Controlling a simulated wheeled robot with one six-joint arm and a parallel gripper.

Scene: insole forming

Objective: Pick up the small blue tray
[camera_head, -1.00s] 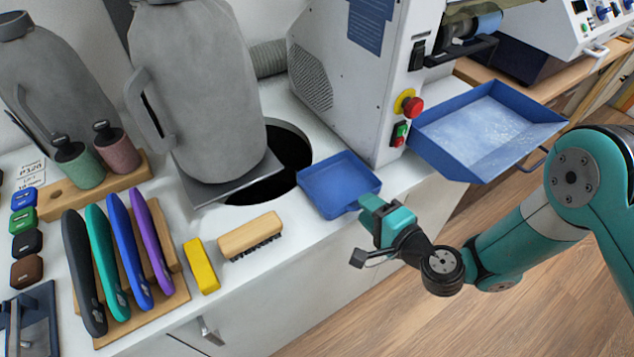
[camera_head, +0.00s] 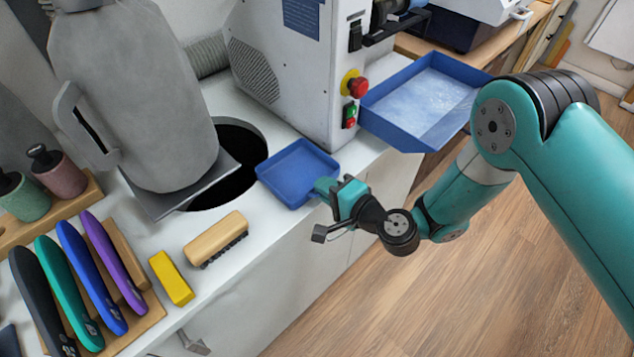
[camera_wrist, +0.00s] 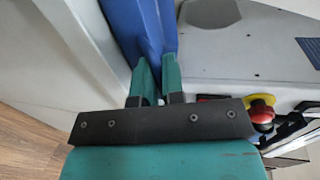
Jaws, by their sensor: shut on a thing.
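The small blue tray (camera_head: 297,172) is at the edge of the white counter, between the round dark opening and the machine. My gripper (camera_head: 328,188) is at the tray's near right side, with its fingers on the tray's handle side. In the wrist view the two teal fingers (camera_wrist: 157,80) are closed around a blue part of the small tray (camera_wrist: 141,30). I cannot tell whether the tray's underside touches the counter.
The machine has a red stop button (camera_head: 355,85). Open floor lies right.

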